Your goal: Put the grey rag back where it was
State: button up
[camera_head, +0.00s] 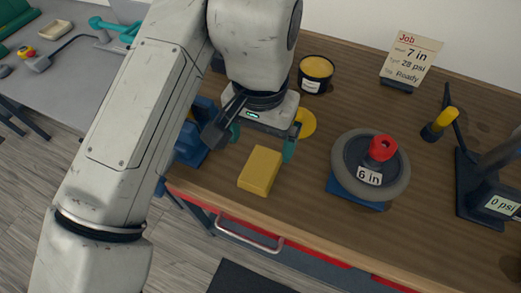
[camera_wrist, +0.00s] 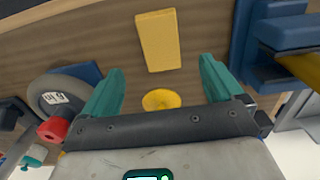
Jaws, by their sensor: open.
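I cannot make out a grey rag in either view. My gripper (camera_head: 262,146) is over the left part of the wooden bench, its two teal fingers spread apart. In the wrist view the fingers (camera_wrist: 162,80) are open with nothing held between them. A yellow block (camera_head: 260,171) lies on the bench just in front of the gripper; in the wrist view it shows (camera_wrist: 158,40) beyond the fingertips. A flat round yellow disc (camera_head: 306,122) lies by the right finger; in the wrist view it is between the fingers (camera_wrist: 161,99).
A wheel labelled "6 in" (camera_head: 349,163) rests on a blue stand to the right. A blue vice-like tool (camera_head: 190,148) is left, partly hidden by my arm. A "0 psi" gauge (camera_head: 499,204) stands far right.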

jog(key=shift+r, duration=1.75)
